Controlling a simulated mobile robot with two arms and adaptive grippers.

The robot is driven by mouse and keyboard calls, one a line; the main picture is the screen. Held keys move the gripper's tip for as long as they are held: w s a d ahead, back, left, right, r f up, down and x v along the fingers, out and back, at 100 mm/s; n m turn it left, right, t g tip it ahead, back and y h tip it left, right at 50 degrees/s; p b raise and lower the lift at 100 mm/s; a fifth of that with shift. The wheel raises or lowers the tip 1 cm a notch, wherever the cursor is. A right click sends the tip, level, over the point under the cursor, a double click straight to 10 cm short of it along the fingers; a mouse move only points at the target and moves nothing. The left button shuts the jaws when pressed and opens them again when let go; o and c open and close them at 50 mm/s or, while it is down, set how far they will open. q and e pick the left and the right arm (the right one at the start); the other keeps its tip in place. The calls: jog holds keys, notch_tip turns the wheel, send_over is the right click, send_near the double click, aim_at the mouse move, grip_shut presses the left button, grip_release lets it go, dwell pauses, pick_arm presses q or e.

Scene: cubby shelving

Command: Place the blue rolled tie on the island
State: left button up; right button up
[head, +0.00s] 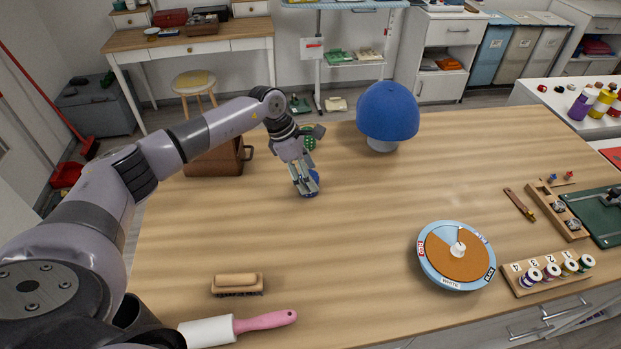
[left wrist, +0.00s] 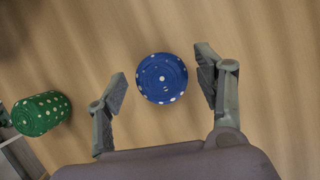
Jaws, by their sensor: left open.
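The blue rolled tie (left wrist: 162,78) with white dots rests on the wooden island (head: 350,240). In the head view the tie (head: 313,181) is partly hidden behind my left gripper (head: 306,190). In the left wrist view my left gripper (left wrist: 162,90) is open, with one finger on each side of the tie. A gap shows between the tie and each finger. I cannot tell whether the fingertips touch the island. My right gripper is not in view.
A green dotted roll (left wrist: 42,113) lies near the left gripper. A brown leather case (head: 215,160) and a blue dome lamp (head: 387,110) stand behind. A brush (head: 237,281), a lint roller (head: 265,320) and a round spinner (head: 455,256) lie nearer. The middle of the island is clear.

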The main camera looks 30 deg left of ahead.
pick_arm(q)
jog(key=b+v, duration=0.2)
jog(key=v, duration=0.8)
jog(key=shift+b, duration=0.35)
jog(key=shift+s+a+r, duration=0.1)
